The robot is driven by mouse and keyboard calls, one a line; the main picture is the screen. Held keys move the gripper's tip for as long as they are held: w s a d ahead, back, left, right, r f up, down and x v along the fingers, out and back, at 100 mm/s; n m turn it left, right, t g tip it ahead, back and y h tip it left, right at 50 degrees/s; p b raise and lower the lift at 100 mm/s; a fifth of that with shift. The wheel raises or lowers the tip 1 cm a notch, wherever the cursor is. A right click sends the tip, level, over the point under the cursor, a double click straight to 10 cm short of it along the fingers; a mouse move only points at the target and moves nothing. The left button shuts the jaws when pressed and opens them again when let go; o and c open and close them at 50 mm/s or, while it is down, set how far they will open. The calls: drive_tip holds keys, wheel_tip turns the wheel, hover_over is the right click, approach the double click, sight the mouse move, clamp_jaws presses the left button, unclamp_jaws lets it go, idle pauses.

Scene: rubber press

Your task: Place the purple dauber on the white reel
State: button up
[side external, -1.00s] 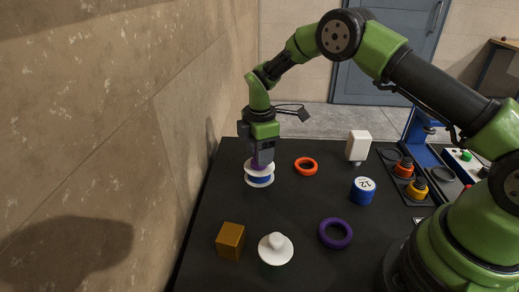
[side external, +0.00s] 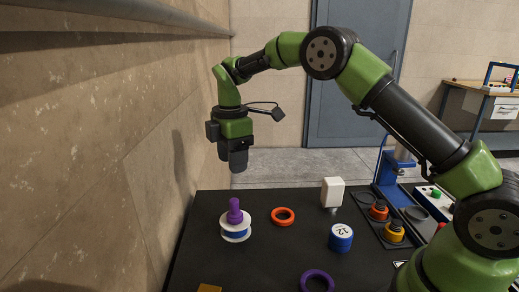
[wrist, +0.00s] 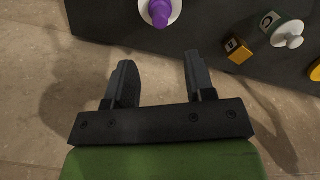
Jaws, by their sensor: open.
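The purple dauber (side external: 235,211) stands upright on top of the white reel (side external: 236,233) at the left side of the black table. The reel has a blue band around its middle. In the wrist view the dauber (wrist: 159,12) sits on the reel (wrist: 176,9) at the top edge, beyond the fingertips. My gripper (wrist: 159,57) is open and empty, its two fingers apart. In the side view my gripper (side external: 238,168) hangs above the dauber with a clear gap, not touching it.
A tan block (side external: 209,288) is at the front edge. A wall (side external: 100,150) runs close along the left.

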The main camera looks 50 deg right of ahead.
drive_tip(key=s+r+m+t+y, duration=0.1)
drive_tip(key=s+r+m+t, duration=0.2)
drive_tip(key=s+r+m, duration=0.8)
drive_tip(key=s+a+r+m+t+y, duration=0.1)
drive_tip(key=s+m+t, duration=0.3)
drive_tip(key=s, duration=1.2)
drive_tip(key=r+m, duration=0.1)
drive_tip(key=m, duration=0.2)
drive_tip(key=shift+a, duration=0.4)
